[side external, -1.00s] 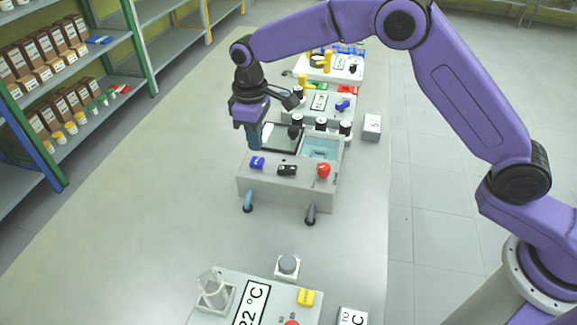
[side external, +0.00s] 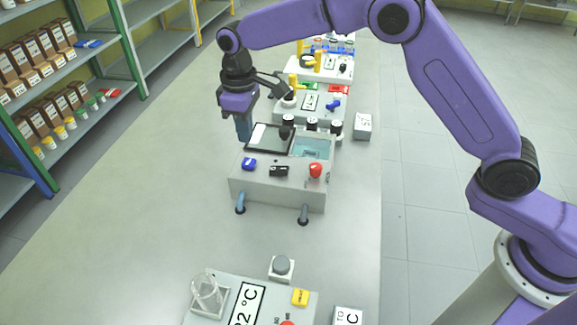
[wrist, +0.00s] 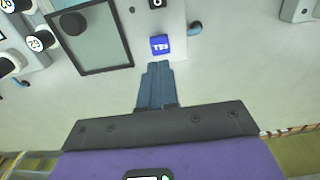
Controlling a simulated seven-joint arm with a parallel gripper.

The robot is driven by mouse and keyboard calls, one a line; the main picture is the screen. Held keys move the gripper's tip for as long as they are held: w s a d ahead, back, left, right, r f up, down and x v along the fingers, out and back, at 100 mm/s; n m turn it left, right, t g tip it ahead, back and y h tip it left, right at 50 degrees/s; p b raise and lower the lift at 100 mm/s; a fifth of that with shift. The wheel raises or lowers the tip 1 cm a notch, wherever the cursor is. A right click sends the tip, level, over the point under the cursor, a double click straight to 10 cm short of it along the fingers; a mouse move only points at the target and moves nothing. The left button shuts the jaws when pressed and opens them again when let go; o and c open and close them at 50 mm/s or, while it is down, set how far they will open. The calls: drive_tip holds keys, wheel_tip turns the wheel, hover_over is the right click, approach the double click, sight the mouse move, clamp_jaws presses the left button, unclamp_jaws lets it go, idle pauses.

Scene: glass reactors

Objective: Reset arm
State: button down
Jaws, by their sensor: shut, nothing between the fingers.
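My gripper (side external: 244,127) is at the left rear of the grey bath device in the side view, its blue fingers pointing down. In the wrist view its fingers (wrist: 157,84) are together with nothing between them. The grey device (side external: 277,194) stands on the bench with a blue button (side external: 249,163), a black switch (side external: 279,171) and a red knob (side external: 316,170) on its front. Its dark-framed lid (side external: 270,139) lies beside the open water basin (side external: 309,148). In the wrist view the blue button (wrist: 160,45) lies just beyond the fingertips, which look apart from it.
A hotplate device (side external: 251,295) with a glass beaker (side external: 208,291) stands at the front. More devices (side external: 309,102) stand behind the bath, and a small labelled box (side external: 362,126) is to its right. Shelves (side external: 80,65) with boxes line the left. The left bench is clear.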

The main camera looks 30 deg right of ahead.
drive_tip(key=s+d+r+n, duration=0.1)
drive_tip(key=s+d+r, duration=0.25)
drive_tip(key=s, duration=0.55)
drive_tip(key=s+d+r+n, duration=0.1)
drive_tip(key=s+d+r, duration=0.1)
drive_tip(key=s+d, duration=0.5)
drive_tip(key=s+d+f, duration=0.1)
drive_tip(key=s+d, duration=0.5)
drive_tip(key=s, duration=0.4)
drive_tip(key=s+d+n, duration=0.1)
drive_tip(key=s+d, duration=0.6)
drive_tip(key=s, duration=0.4)
drive_tip(key=shift+d+f+n, duration=0.2)
drive_tip(key=shift+f+n, duration=0.1)
drive_tip(key=shift+f, duration=0.1)
